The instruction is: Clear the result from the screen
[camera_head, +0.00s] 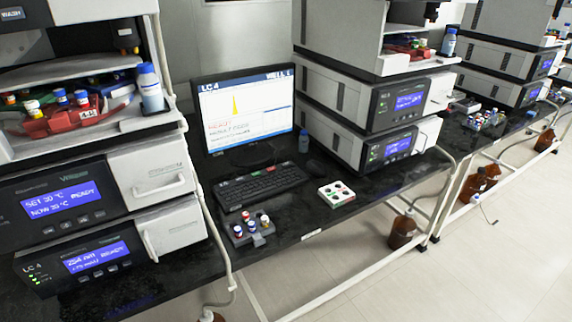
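A monitor (244,108) stands on the black bench between two instrument stacks. Its screen is lit, with "LC 4" at top left, "WELL" text at top right, a yellow peak on a plot and red lettering at lower left. A black keyboard (262,186) with a few coloured keys lies in front of it. Neither of my grippers shows in the head view.
The left stack (92,215) and the right stack (375,105) flank the monitor. A small rack of vials (252,232) stands by the front edge. A dark mouse (316,168) and a small bottle (303,142) are nearby. Brown bottles (402,230) stand below the bench.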

